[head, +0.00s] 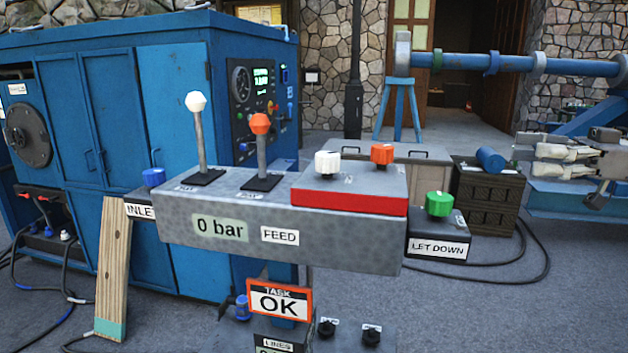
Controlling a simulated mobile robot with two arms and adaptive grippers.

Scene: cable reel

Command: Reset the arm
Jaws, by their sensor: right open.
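My right gripper (534,155) is at the right edge, its fingers pointing left, open with nothing between them. It is apart from the grey control console (345,222) in the middle. The console carries a white-topped lever (199,135), an orange-topped lever (261,140), a white knob (327,164) and an orange knob (382,154). Its labels read "0 bar" and "FEED". A green knob (439,204) sits on the "LET DOWN" box at its right, and a blue knob (153,177) on the inlet box at its left. A sign (279,301) below reads "TASK OK". My left gripper is not in view.
A large blue cabinet (100,130) with a gauge panel (252,95) stands at the left. A wooden plank (112,270) leans near it. A dark crate (486,198) with a blue cylinder (490,160) stands by my right gripper. Hoses (520,275) lie on the floor.

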